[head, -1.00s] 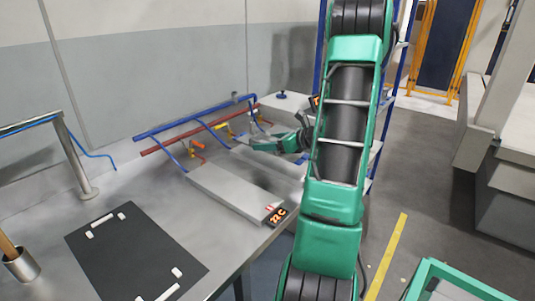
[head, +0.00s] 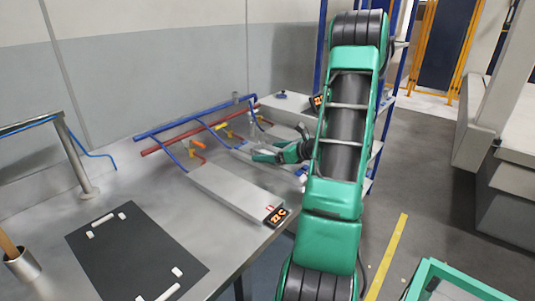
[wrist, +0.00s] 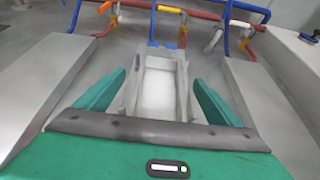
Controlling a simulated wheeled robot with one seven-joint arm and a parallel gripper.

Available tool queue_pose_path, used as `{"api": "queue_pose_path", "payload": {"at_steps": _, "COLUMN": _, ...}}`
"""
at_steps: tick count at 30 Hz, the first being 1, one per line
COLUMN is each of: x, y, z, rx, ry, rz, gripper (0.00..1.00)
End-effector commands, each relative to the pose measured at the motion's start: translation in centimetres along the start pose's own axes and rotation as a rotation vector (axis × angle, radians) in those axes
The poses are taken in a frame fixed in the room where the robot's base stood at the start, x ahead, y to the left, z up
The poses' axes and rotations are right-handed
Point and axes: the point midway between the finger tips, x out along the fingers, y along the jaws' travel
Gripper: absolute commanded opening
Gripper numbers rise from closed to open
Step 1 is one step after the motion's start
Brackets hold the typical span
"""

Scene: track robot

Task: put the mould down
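The mould (wrist: 158,92), a grey open frame with side walls and a pale middle, shows between my fingers in the wrist view. It lies in the gap between two flat grey slabs, with its far end near the pipes. My gripper (wrist: 160,76) has its green fingers spread to either side of the mould, with narrow gaps visible on both sides. In the head view my gripper (head: 268,153) is low over the bench, partly hidden by my arm. I cannot make out the mould clearly in that view.
A grey slab (head: 235,193) with a lit display (head: 276,215) lies left of my gripper. Blue pipes (head: 195,118) and red pipes (head: 170,145) run behind. A black mat (head: 135,250) lies on the bench at the front left. A blue rack (head: 387,120) stands behind my arm.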

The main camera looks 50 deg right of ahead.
Motion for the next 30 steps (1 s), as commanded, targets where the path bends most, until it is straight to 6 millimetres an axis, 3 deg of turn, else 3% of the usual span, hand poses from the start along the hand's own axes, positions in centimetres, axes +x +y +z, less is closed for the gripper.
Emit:
{"api": "queue_pose_path", "payload": {"at_steps": 7, "x": -1.2, "y": -0.1, "z": 0.0, "rx": 0.000, "ry": 0.000, "rz": -0.002, "gripper": 0.88}}
{"api": "queue_pose_path", "payload": {"at_steps": 21, "x": -9.8, "y": -0.1, "z": 0.0, "rx": -0.001, "ry": 0.000, "rz": -0.003, "gripper": 0.88}}
{"api": "queue_pose_path", "payload": {"at_steps": 30, "x": -12.0, "y": 0.0, "z": 0.0, "rx": 0.000, "ry": 0.000, "rz": 0.000, "gripper": 0.88}}
